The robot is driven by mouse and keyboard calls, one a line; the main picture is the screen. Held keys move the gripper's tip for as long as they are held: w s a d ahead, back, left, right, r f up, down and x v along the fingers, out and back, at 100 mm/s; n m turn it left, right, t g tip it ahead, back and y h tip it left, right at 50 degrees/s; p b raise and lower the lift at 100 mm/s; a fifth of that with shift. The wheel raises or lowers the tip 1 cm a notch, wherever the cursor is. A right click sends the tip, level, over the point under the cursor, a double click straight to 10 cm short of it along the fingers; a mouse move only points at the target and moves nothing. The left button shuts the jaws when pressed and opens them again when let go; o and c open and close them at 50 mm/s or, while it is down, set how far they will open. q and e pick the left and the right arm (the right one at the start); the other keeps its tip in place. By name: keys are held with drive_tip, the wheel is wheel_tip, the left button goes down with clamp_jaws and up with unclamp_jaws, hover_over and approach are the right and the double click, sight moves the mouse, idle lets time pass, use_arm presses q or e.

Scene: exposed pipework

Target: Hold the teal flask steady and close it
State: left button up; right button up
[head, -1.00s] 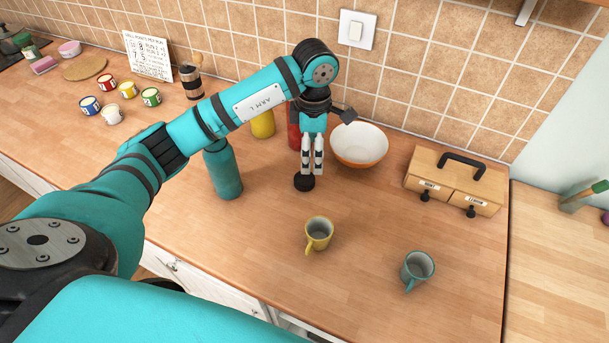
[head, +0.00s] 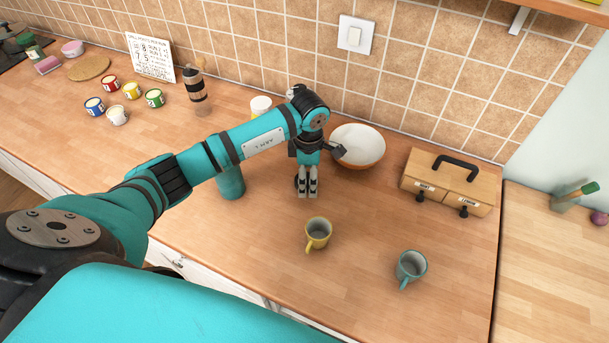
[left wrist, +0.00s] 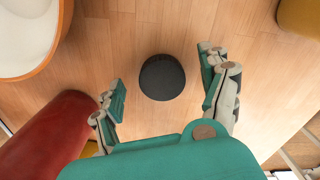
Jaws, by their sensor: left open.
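The teal flask (head: 230,183) stands upright on the wooden counter, left of my left gripper. My arm hides its top in the head view. A round black lid (left wrist: 162,77) lies on the counter. In the left wrist view it shows between the spread fingers of my left gripper (left wrist: 164,88), apart from both. In the head view my left gripper (head: 308,194) points down, open and empty, and its fingers hide most of the lid. My right gripper is out of view.
A white and orange bowl (head: 358,147) stands close behind my gripper. A red container (left wrist: 45,140) is near it in the wrist view. A yellow mug (head: 318,233) and a teal mug (head: 411,266) stand in front. A wooden drawer box (head: 450,185) is at right.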

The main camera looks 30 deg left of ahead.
use_arm(q)
drive_tip(key=shift+f, duration=0.55)
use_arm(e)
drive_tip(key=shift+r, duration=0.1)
use_arm(q)
drive_tip(key=c, duration=1)
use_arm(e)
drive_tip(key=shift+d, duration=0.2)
use_arm(q)
drive_tip(key=shift+r, duration=0.15)
wheel_tip(320, 180, up, 9)
drive_tip(key=b, duration=0.3)
drive_tip(key=shift+w, duration=0.1)
drive_tip(key=shift+r, duration=0.4)
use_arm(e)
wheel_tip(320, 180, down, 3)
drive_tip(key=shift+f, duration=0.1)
